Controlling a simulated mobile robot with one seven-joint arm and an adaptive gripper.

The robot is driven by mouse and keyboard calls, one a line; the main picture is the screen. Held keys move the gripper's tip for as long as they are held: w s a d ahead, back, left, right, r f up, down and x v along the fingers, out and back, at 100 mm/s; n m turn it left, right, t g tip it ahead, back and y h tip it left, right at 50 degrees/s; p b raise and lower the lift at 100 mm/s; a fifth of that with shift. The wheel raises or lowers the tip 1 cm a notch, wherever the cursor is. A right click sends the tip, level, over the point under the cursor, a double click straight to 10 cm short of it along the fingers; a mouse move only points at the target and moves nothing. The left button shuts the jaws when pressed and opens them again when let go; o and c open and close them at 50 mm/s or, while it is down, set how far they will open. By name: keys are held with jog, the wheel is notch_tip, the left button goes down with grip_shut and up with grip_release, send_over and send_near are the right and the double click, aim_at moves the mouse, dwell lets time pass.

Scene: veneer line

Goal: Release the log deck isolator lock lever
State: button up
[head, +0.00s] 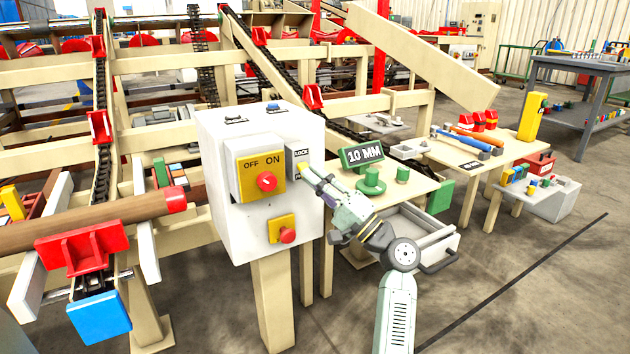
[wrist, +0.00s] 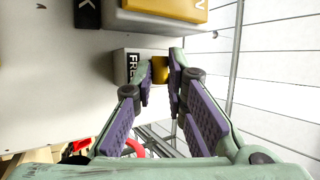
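The isolator is a white box (head: 225,195) on a post, with a yellow OFF/ON panel and a red knob (head: 267,181) on its front. A grey plate marked LOCK (head: 298,157) sits right of the panel. In the wrist view, a grey plate marked FREE (wrist: 132,66), its last letter partly covered, is beside a yellow lever part (wrist: 160,70). My gripper (head: 311,176) reaches the plate from the right. In the wrist view its fingertips (wrist: 161,75) lie on both sides of the yellow part, with no clear gap. The lever's far end is hidden.
A red push button (head: 288,235) on a yellow plate is below my gripper. A log (head: 90,220) lies to the left. Floor at lower right is clear.

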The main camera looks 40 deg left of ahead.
jog(key=o, duration=0.5)
jog(key=shift+c, duration=0.2)
jog(key=v, duration=1.2)
